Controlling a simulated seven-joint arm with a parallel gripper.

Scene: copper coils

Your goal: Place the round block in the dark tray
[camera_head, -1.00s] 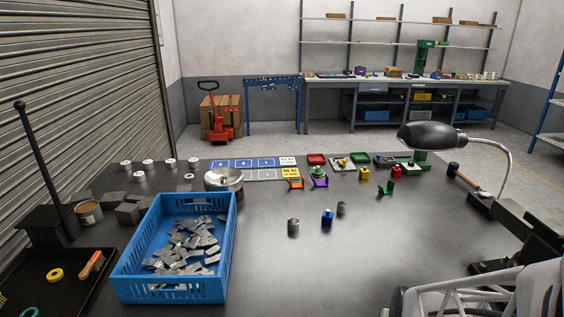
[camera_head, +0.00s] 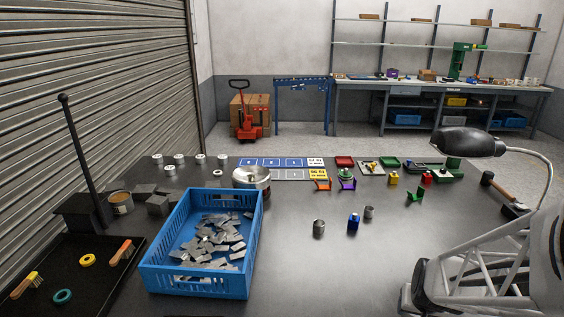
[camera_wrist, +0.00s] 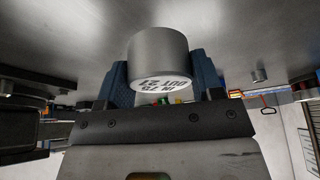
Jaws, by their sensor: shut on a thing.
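My gripper (camera_wrist: 160,82) shows in the wrist view, with its blue fingers shut on a grey round block (camera_wrist: 158,52). The block is a short cylinder whose pale end face, with dark printed characters, points toward the camera. I cannot make out the gripper or the held block in the head view, where part of my arm shows at the lower right. The dark tray (camera_head: 100,283) lies at the lower left of the head view, partly cut off by the frame edge. It holds a yellow ring, a teal ring and two brushes.
A blue crate (camera_head: 203,282) of grey metal pieces stands right of the tray. A black post (camera_head: 80,155) on a dark base and a tin (camera_head: 121,203) stand behind the tray. A grey cylinder (camera_head: 319,229) and a blue bottle (camera_head: 353,223) stand mid-table. The table's front middle is clear.

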